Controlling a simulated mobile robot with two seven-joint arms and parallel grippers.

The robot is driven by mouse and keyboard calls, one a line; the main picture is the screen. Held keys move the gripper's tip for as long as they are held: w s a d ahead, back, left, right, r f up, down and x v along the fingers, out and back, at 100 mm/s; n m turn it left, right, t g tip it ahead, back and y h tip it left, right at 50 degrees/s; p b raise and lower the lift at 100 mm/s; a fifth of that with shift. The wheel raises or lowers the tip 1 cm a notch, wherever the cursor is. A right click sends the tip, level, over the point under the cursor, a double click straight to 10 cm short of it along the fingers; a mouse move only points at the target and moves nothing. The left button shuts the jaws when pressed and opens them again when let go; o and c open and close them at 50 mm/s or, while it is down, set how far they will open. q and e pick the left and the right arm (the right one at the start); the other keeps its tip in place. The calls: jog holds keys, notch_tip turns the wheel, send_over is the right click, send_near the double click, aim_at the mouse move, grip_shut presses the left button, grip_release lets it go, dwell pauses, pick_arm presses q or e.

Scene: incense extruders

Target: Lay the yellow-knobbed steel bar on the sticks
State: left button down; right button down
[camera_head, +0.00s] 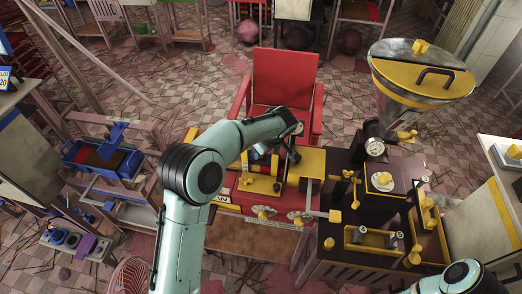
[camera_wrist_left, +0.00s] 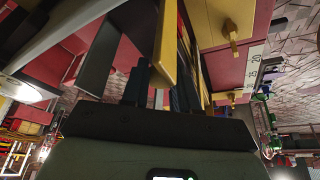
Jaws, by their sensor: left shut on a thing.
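My left gripper (camera_head: 279,160) is over the red and yellow machine in the head view, partly hidden by its own wrist. In the left wrist view its dark fingers (camera_wrist_left: 160,88) are shut on a flat yellow piece (camera_wrist_left: 167,50). A grey flat part (camera_wrist_left: 98,58) lies just left of the fingers. I cannot tell whether either part belongs to the yellow-knobbed steel bar. A thin bar with a yellow knob (camera_head: 335,216) sticks out from the machine's front right. I cannot make out the sticks. Only a link of my right arm shows; its gripper is out of view.
A red chair (camera_head: 282,82) stands behind the machine. A dark bench with a gauge (camera_head: 374,147) and yellow-knobbed fittings is to the right, below a large steel hopper (camera_head: 420,82). Blue trays (camera_head: 102,158) on a rack are at the left.

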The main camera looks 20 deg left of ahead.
pick_arm(q)
jog(key=shift+r, duration=0.1)
jog(key=c, duration=0.9)
grip_release()
jog(key=shift+f, duration=0.2)
jog(key=shift+o, duration=0.2)
jog(key=shift+r, duration=0.2)
jog(key=v, duration=1.2)
jog(key=shift+f, duration=0.1)
